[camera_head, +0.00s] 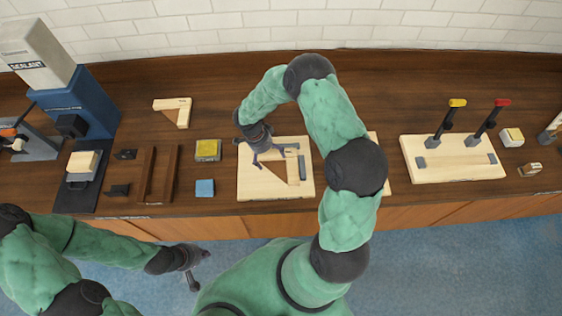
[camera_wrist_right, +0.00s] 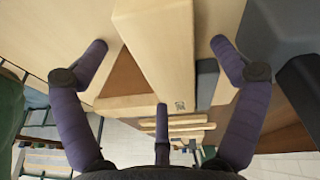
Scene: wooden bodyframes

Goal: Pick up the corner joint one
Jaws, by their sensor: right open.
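A light wooden corner joint (camera_head: 291,170) with a triangular opening lies on a pale wooden board (camera_head: 250,188) in front of me. A similar wooden corner joint (camera_head: 183,117) lies on the table further left. No readable label tells which is number one. My right gripper (camera_head: 257,157) is open over the left part of the board. In the right wrist view, its spread fingers (camera_wrist_right: 160,50) are on either side of a wooden bar (camera_wrist_right: 158,55) with a small dark mark; contact cannot be told. My left gripper (camera_head: 200,268) is open and empty in front of the table edge.
A yellow-topped block (camera_head: 208,150) and a blue block (camera_head: 205,188) lie left of the board. Dark rails (camera_head: 160,175) are further left. A clamp board (camera_head: 450,165) with yellow and red handles stands right. The back of the table is mostly clear.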

